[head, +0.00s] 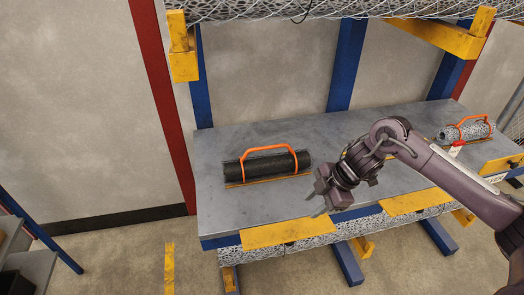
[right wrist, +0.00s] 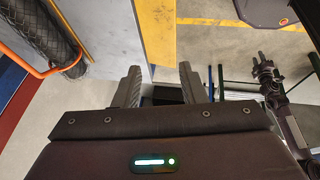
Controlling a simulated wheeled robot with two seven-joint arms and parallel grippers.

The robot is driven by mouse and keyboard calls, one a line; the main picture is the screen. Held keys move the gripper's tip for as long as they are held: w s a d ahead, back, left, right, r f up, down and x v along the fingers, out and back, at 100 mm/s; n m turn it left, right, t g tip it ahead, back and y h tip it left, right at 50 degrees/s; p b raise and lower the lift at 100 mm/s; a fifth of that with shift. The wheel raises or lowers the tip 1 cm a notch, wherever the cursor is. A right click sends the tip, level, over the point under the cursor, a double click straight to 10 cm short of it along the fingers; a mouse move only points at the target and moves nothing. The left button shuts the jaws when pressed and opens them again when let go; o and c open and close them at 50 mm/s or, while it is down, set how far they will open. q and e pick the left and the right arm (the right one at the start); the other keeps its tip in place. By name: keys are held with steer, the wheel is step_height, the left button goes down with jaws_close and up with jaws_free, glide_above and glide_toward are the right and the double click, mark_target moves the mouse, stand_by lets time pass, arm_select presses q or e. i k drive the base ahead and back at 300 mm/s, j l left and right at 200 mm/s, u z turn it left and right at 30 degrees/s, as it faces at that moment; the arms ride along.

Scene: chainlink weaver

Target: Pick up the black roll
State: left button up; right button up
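The black roll (head: 268,168), dark and ribbed with an orange handle (head: 267,148) arching over it, lies on the left half of the grey table. It also shows at the upper left of the right wrist view (right wrist: 42,28), to the left of the fingers. My right gripper (head: 320,204) is to the right of the roll, over the table's front edge, apart from it. In the right wrist view its two fingers (right wrist: 158,86) are spread with nothing between them. My left gripper (right wrist: 264,68) seems to show small at the right of that view; its fingers are too small to judge.
The grey table (head: 235,140) has a bare surface behind and beside the roll. A silver mesh roll (head: 477,131) with an orange handle lies at its right end. A shelf with yellow brackets (head: 184,66) hangs above. Yellow plates (head: 288,232) line the front edge.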

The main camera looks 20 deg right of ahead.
mark_target(242, 169)
steer(key=i, duration=1)
